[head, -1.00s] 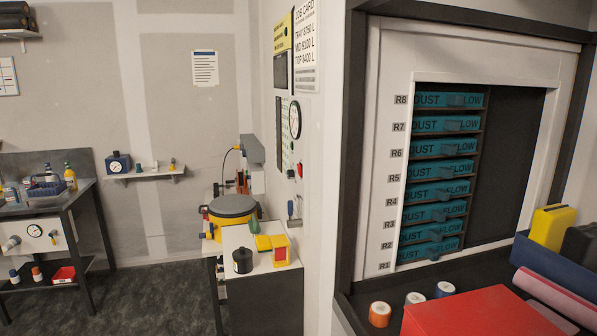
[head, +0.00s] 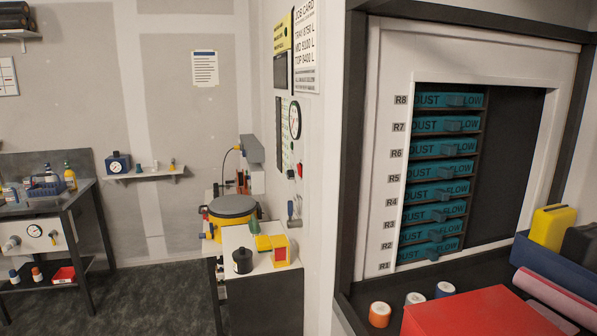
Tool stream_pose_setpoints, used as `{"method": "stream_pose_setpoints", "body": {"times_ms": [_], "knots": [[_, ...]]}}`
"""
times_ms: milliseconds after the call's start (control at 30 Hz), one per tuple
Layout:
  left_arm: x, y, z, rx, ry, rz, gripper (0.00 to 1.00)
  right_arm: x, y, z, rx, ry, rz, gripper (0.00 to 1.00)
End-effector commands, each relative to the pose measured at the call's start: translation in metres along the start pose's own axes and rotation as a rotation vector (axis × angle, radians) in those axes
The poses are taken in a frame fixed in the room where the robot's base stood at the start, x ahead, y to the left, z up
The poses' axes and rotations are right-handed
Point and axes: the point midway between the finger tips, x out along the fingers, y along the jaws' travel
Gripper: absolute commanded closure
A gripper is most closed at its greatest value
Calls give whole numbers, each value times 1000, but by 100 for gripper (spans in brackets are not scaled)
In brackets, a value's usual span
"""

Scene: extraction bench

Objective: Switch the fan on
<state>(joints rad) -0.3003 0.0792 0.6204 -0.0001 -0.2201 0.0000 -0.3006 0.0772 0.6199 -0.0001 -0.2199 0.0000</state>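No fan can be clearly made out in the head view. On the side wall left of the cabinet are a round white dial gauge (head: 295,119), a small red knob or button (head: 299,170) below it, and a small grey-handled fitting (head: 291,210) lower down. I cannot tell which of these, if any, works the fan. Neither of my grippers is in view.
A cabinet holds a stack of teal filter trays (head: 440,174) labelled R1 to R8. Floor (head: 150,295) is clear at left.

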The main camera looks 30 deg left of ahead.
Motion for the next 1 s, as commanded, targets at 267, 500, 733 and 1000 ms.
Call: {"method": "stream_pose_setpoints", "body": {"times_ms": [267, 500, 733, 1000], "knots": [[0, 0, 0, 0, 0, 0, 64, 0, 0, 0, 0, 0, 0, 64], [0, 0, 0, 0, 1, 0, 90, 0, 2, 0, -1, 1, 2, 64], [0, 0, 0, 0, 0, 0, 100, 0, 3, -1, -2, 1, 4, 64], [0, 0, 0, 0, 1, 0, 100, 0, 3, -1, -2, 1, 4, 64]]}}
